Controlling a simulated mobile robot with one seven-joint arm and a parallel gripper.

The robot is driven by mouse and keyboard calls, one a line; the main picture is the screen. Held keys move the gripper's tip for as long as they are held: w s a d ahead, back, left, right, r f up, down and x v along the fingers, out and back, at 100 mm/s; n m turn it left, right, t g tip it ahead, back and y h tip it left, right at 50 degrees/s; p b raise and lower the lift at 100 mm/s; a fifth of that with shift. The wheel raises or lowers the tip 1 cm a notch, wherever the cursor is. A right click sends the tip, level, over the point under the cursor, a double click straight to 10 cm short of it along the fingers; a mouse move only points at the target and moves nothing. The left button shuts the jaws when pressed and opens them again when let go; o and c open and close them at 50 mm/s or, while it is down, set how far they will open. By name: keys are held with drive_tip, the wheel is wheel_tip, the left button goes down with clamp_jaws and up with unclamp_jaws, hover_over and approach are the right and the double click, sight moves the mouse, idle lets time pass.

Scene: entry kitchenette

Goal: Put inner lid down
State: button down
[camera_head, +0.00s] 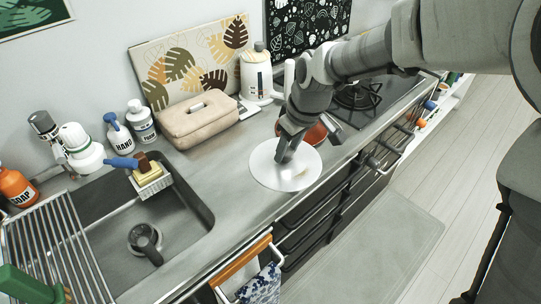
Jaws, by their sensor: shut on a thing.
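The inner lid (270,172) is a flat, round, silvery disc in the middle of the head view. My gripper (288,152) comes down over it from above and is shut on it near its centre. The fingertips and the part they grip are partly hidden by the gripper itself. The lid is over the grey counter near its front edge; I cannot tell whether it touches the counter.
A reddish-brown round thing (317,134) shows partly behind my gripper. A beige case with a handle (195,125) and a white kettle (256,76) stand behind. A black stove (362,95) is to the right. The sink (180,228) is left; counter between sink and lid is clear.

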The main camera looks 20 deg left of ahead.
drive_tip(key=shift+w+a+f, duration=0.85)
drive_tip(key=shift+a+f, duration=0.85)
drive_tip(key=shift+f, duration=0.1)
drive_tip(key=shift+w+a+f, duration=0.9)
drive_tip(key=shift+a+f, duration=0.75)
drive_tip(key=shift+f, duration=0.1)
drive_tip(key=shift+w+a+f, duration=0.85)
drive_tip(key=shift+a+f, duration=0.85)
drive_tip(key=shift+f, duration=0.1)
drive_tip(key=shift+f+b, duration=0.2)
drive_tip(key=shift+b, duration=0.2)
drive_tip(key=shift+c, duration=2.1)
unclamp_jaws()
